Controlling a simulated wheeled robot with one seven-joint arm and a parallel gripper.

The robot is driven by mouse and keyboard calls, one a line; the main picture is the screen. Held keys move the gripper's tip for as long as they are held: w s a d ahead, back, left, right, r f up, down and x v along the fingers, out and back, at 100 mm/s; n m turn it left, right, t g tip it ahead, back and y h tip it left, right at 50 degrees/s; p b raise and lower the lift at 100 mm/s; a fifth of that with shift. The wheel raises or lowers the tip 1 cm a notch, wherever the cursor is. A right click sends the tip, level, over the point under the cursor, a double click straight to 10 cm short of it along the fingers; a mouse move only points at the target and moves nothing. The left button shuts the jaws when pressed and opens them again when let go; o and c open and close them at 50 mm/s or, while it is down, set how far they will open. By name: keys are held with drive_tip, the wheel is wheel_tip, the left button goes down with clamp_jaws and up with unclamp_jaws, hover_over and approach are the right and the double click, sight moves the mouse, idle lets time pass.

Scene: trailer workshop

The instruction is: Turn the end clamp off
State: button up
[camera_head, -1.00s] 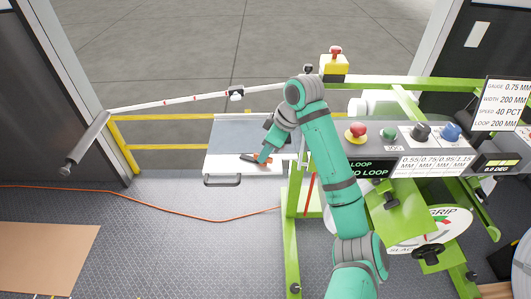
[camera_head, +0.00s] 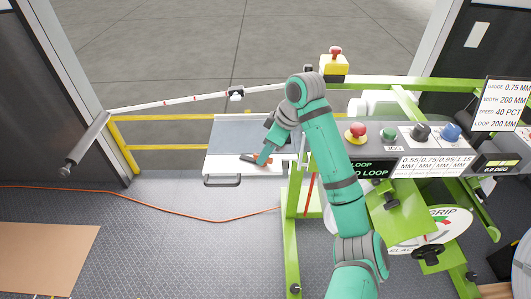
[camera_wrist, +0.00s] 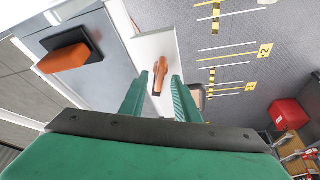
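An orange lever (camera_wrist: 160,72) with a dark lower end shows on a white plate in the wrist view. It appears between the two green fingertips of my gripper (camera_wrist: 160,76), which are apart with a gap on either side. I cannot tell how deep the lever sits between them. A second orange handle (camera_wrist: 68,57) on a black block lies to the left on a grey surface. In the head view my gripper (camera_head: 264,157) is low over the front of the white plate, beside a small orange and dark lever (camera_head: 251,158). I cannot tell which handle is the end clamp.
A green frame (camera_head: 293,230) and a control panel (camera_head: 340,140) with a red button and knobs stand right of the plate (camera_head: 218,163). A white rail (camera_head: 185,98) runs behind. An orange cable (camera_head: 150,206) lies on the floor. A red box (camera_wrist: 288,113) shows in the wrist view.

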drive_tip(key=v, duration=1)
